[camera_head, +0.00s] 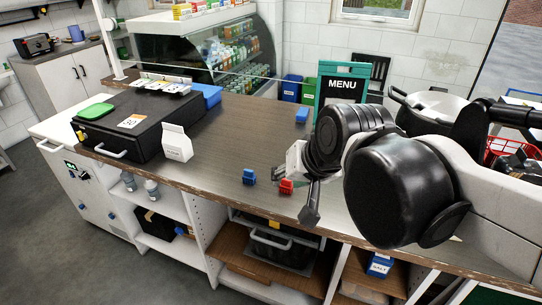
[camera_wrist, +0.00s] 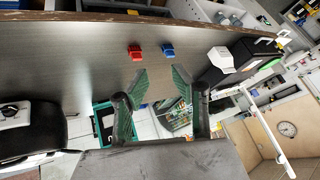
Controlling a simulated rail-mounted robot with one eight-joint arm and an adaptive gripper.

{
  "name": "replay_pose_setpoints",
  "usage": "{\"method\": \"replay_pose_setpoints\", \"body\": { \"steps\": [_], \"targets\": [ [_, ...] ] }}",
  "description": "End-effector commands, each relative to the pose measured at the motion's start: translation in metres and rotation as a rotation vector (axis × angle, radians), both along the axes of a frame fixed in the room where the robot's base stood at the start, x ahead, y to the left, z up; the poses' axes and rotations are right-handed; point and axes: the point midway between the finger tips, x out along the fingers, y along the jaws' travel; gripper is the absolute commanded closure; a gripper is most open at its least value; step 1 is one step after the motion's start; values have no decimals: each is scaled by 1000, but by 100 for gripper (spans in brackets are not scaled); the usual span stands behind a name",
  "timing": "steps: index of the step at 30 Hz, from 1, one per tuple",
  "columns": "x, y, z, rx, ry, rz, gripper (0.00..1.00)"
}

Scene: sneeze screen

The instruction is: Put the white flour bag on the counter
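The white flour bag (camera_head: 178,143) stands upright on the dark wooden counter (camera_head: 235,135), close to the right side of a black box. No writing on it can be read. It also shows in the wrist view (camera_wrist: 221,60), to the right of my gripper's fingers. My gripper (camera_head: 278,176) is over the counter, well to the right of the bag and apart from it. In the wrist view, my gripper (camera_wrist: 160,76) has its two green-faced fingers spread, with nothing between them.
A blue block (camera_head: 249,177) and a red block (camera_head: 286,187) are near the counter's front edge, close to my gripper. The black box (camera_head: 125,128) fills the counter's left part. A large pot (camera_head: 430,106) and a menu board (camera_head: 341,88) are behind my arm. The middle counter is clear.

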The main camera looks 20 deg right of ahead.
Motion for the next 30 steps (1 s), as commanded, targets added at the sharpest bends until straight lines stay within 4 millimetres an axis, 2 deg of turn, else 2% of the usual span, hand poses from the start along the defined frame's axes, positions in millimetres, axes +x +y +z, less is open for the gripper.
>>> {"method": "replay_pose_setpoints", "body": {
  "steps": [1,3,9,22,26,30],
  "targets": [
    [-15,-6,-7,-52,-4,34,75],
    [-30,-13,-15,-121,-6,82,75],
    [-54,-24,-28,-238,-8,163,75],
    [-57,-26,-32,-255,-8,175,75],
    [-57,-26,-46,-253,-7,175,75],
    [-57,-26,-70,-253,-7,175,75]
  ]
}}
